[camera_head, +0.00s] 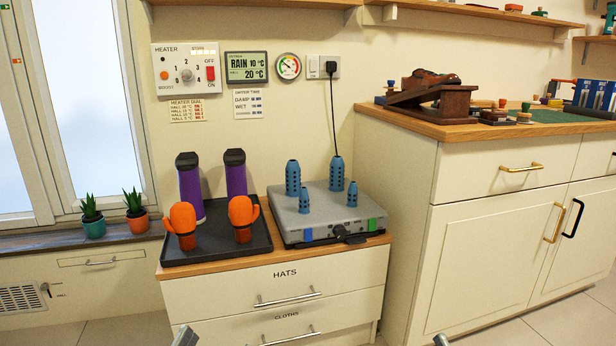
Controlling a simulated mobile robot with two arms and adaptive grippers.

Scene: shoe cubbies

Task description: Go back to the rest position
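Only a small grey tip of my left gripper (185,337) shows at the bottom edge, in front of the drawer unit (225,297). Only a small grey tip of my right gripper (441,341) shows at the bottom edge, in front of the large cabinet (480,255). Both are low and apart from the objects on the tops. The fingers of both are mostly out of frame, so their opening is hidden. I see nothing held.
A dark tray (217,252) on the drawer unit bears purple boots (191,192) and orange mittens (181,222). Beside it stands a grey dryer (330,213) with blue pegs. Potted plants (136,215) line the sill. Floor (575,325) shows at lower right.

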